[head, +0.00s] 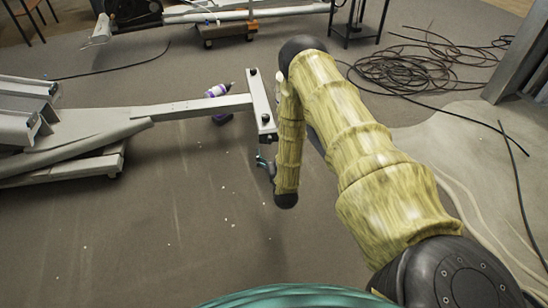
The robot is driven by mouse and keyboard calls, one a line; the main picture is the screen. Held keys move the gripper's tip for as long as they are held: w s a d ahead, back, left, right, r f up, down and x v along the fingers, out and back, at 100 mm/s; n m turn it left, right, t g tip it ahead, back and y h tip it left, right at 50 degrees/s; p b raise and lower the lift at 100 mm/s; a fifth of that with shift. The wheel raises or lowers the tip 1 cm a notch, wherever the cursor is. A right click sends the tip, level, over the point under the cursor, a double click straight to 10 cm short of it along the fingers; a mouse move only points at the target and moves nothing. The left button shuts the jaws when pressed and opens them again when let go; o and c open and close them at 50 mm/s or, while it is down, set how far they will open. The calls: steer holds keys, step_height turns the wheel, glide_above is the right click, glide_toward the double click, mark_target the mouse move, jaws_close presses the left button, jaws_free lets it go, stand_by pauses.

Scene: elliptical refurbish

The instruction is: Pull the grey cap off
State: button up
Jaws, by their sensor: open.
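The light grey elliptical frame (190,106) reaches in from the left and ends in a crossbar (260,98). Dark round pieces sit on the crossbar, one near its far end (253,72) and one near its middle (265,118). The near end of the crossbar (269,137) looks dark. I cannot make out a grey cap for certain. My gripper (262,162) is just below this near end, small and partly hidden by my arm. It is open, and nothing shows between its fingers. I cannot tell whether it touches the crossbar.
A purple and dark power tool (218,91) stands on the floor behind the frame. Coiled black cables (425,70) lie at the back right. A wooden dolly (228,33) and a dark stand (355,20) are at the back. The floor at the front left is clear.

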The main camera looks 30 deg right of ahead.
mark_target(269, 134)
steer(key=shift+b+x, duration=2.05)
steer(key=shift+x, duration=3.4)
steer(key=shift+d, duration=0.1)
steer(key=c, duration=1.8)
steer(key=shift+s, duration=0.2)
steer(key=shift+p+v, duration=1.95)
steer(key=shift+v, duration=2)
